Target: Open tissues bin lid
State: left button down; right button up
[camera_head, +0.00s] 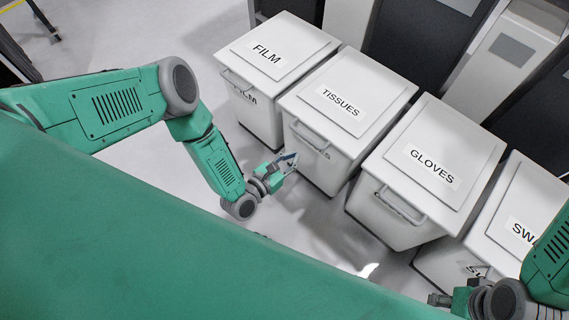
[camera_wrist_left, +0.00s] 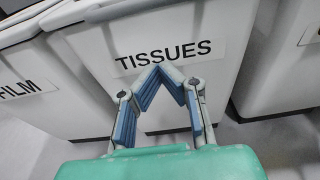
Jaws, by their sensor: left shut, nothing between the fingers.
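The white TISSUES bin (camera_head: 312,166) stands second from the left in a row, its labelled lid (camera_head: 352,82) lying closed. A handle bar (camera_head: 309,141) runs along its upper front. My left gripper (camera_head: 293,158) is in front of this bin, just below and left of the handle. In the left wrist view the TISSUES front label (camera_wrist_left: 168,55) faces me, and the gripper (camera_wrist_left: 172,70) has its blue-padded fingertips together just below it, holding nothing. Whether the fingertips touch the bin is unclear. My right gripper (camera_head: 440,298) is at the lower right; its fingers are too small to judge.
The FILM bin (camera_head: 252,108) stands left of the TISSUES bin, the GLOVES bin (camera_head: 390,222) right of it, and another labelled bin (camera_head: 448,268) further right. Grey and black cabinets stand behind. Open floor (camera_head: 200,40) lies to the left of the row.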

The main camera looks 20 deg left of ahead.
pick_arm(q)
jog(key=w, duration=0.1)
jog(key=w+d+r, duration=0.1)
jog(key=w+r, duration=0.1)
jog(key=shift+w+d+r+b, duration=0.2)
jog(key=shift+w+d+b, duration=0.1)
jog(key=shift+w+d, duration=0.1)
jog(key=shift+s+r, duration=0.1)
jog(key=shift+r, duration=0.2)
jog(key=shift+a+r, duration=0.15)
jog(key=shift+r, duration=0.1)
